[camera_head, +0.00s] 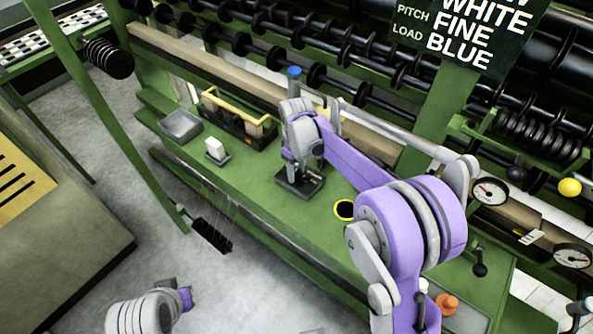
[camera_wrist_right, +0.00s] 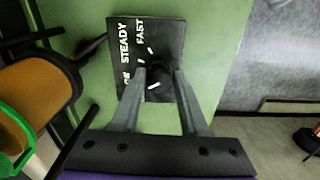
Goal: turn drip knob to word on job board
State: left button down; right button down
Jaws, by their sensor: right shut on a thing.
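The drip knob (camera_wrist_right: 160,74) is a dark round knob on a black plate (camera_wrist_right: 124,32). My right gripper (camera_wrist_right: 160,90) is shut on the knob. In the head view, my right gripper (camera_head: 294,178) reaches down to the plate (camera_head: 312,188) on the green bench, and its wrist hides the knob. The job board (camera_head: 470,35) is cut off at the top; WHITE, FINE and BLUE are readable, with labels PITCH and LOAD.
A blue-capped post (camera_head: 294,82) is behind my wrist. A yellow-rimmed cup (camera_head: 344,210) and an orange knob (camera_head: 447,304) are to the right. Grey floor is open in front.

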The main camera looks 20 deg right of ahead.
aim_at(297, 172)
jog(key=shift+m, duration=1)
jog(key=shift+c, duration=2.1)
grip_release()
jog(key=shift+r, duration=0.15)
notch_tip(297, 172, up, 10)
jog(key=shift+r, duration=0.25)
